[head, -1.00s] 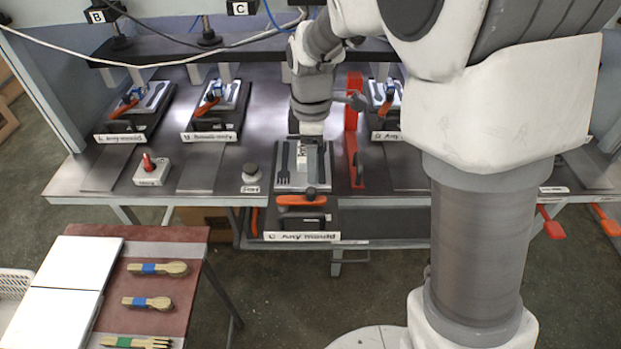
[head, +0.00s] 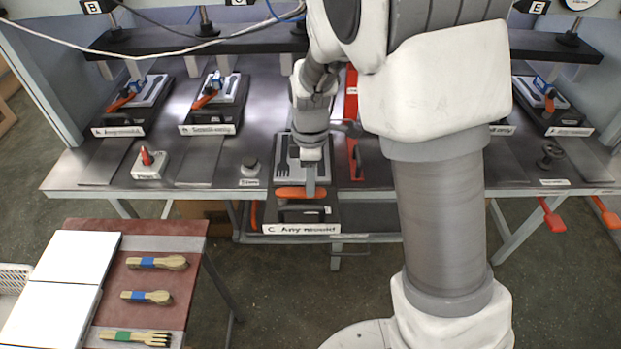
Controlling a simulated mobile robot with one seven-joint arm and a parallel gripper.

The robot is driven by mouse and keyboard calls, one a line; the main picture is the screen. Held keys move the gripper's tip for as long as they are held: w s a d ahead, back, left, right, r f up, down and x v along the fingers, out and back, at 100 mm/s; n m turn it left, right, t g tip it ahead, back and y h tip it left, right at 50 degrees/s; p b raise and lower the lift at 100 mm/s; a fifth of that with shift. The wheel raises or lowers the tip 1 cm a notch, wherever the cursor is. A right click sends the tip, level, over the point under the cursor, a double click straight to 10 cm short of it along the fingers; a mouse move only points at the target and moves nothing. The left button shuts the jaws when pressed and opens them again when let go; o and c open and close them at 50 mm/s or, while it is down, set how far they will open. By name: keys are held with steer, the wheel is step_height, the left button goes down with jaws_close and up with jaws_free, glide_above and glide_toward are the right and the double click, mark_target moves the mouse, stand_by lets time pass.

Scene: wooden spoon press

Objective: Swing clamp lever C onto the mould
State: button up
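Mould C (head: 283,150) is a light plate with dark fork and spoon shapes, on a dark base (head: 335,216) labelled "C Any mould" that juts out over the table's front edge. Its clamp lever C (head: 290,193) has an orange handle lying across the front of the plate, in front of the cutlery shapes. My gripper (head: 311,192) points down at the right part of the orange handle, touching it or just above it. The gripper hides part of the plate and handle. Its fingers overlap, so their opening does not show.
Other moulds stand at the back left (head: 130,108), left centre (head: 215,112) and far right (head: 552,108). A red upright part (head: 352,100) is close right of my gripper. A red-knobbed box (head: 149,164) and round button (head: 251,168) are left. A side table (head: 190,243) holds wooden cutlery bundles.

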jaws_close()
stand_by(1.1)
